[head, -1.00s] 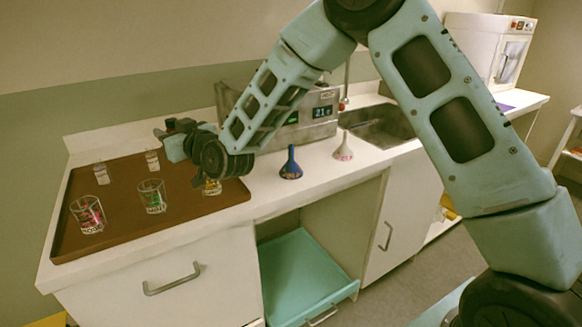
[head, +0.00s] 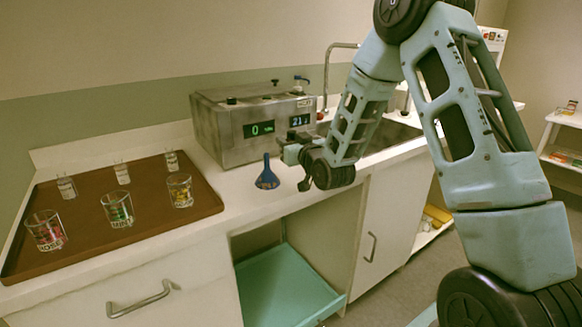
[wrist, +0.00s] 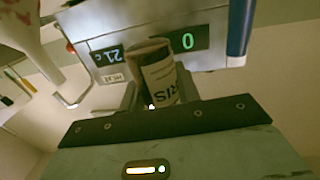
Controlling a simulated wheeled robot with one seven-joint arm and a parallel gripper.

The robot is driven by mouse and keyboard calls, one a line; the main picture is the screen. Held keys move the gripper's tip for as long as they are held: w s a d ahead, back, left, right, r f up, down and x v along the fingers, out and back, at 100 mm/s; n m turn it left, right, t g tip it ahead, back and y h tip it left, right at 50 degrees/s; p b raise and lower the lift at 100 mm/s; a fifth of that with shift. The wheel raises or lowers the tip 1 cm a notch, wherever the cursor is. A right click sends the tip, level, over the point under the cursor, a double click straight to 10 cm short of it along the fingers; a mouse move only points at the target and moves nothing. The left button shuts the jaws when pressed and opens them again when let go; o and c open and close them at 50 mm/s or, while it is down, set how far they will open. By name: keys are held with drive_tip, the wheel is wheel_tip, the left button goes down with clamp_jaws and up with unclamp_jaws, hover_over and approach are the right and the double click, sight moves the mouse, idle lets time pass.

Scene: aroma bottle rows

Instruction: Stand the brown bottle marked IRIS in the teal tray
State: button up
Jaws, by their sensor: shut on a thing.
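My gripper (wrist: 157,95) is shut on the brown bottle marked IRIS (wrist: 160,76); the wrist view shows its label, partly hidden, with "RIS" readable. In the head view my gripper (head: 292,150) is above the counter in front of the metal machine, just right of the blue funnel. The bottle cannot be made out clearly there. The teal tray (head: 285,283) is low in the open bay under the counter, pulled partly out, below my gripper. Its visible surface is empty.
A brown tray (head: 150,208) with several glasses and small jars fills the counter's left. The metal machine (head: 222,133) and blue funnel (head: 266,175) stand close by my gripper. The counter edge overhangs the teal tray.

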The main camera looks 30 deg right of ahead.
drive_tip(key=shift+f, duration=3.2)
drive_tip(key=shift+f, duration=0.2)
drive_tip(key=o, duration=1)
drive_tip(key=shift+r, duration=0.1)
drive_tip(key=shift+r, duration=0.1)
